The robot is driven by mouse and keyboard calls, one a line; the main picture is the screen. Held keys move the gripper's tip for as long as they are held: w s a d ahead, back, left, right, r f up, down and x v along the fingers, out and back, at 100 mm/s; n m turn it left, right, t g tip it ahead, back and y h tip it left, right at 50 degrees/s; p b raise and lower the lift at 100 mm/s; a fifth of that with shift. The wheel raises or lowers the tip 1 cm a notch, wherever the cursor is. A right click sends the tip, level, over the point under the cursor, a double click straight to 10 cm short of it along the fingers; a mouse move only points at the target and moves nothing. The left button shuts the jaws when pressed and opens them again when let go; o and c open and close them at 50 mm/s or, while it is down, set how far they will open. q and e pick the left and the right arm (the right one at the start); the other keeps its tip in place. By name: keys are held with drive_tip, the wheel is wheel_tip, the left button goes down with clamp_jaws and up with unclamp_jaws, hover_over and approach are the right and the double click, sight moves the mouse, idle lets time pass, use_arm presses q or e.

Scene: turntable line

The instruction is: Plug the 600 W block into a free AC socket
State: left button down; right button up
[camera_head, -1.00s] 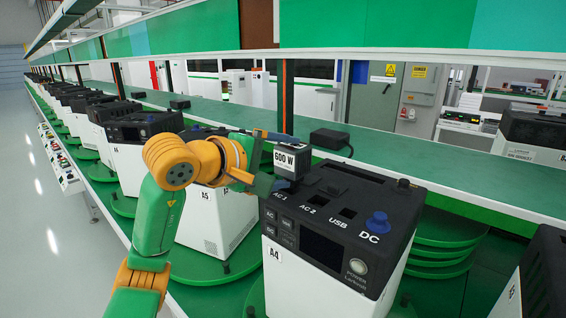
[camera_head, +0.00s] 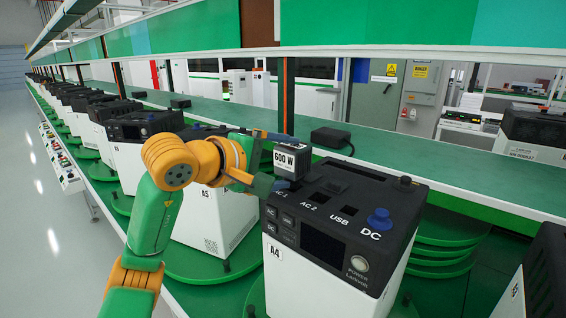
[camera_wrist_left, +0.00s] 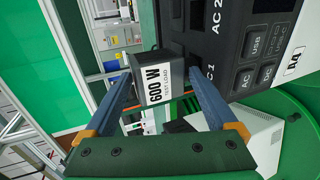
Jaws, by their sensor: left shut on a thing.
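The 600 W block (camera_head: 291,160) is a dark block with a white label, held upright at the AC 1 end of power station A4 (camera_head: 330,240). My left gripper (camera_head: 272,160) is shut on it; the wrist view shows the block (camera_wrist_left: 158,84) between the two blue fingers (camera_wrist_left: 160,92). The block's underside is at or just above the station's top at AC 1; its prongs and the AC 1 opening are hidden, so I cannot tell if it is seated. The AC 2 socket (camera_head: 331,186) looks empty. A blue plug (camera_head: 379,220) stands at DC. My right gripper is not in view.
Station A5 (camera_head: 215,215) stands close behind on the left, with more stations along the line. A black adapter (camera_head: 330,138) with a cable lies on the green bench (camera_head: 430,165) behind A4. Another station (camera_head: 540,270) is at the right edge.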

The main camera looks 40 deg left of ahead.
use_arm(q)
drive_tip(key=shift+f+b, duration=0.45)
drive_tip(key=shift+f, duration=0.05)
unclamp_jaws()
drive_tip(key=shift+s, duration=0.15)
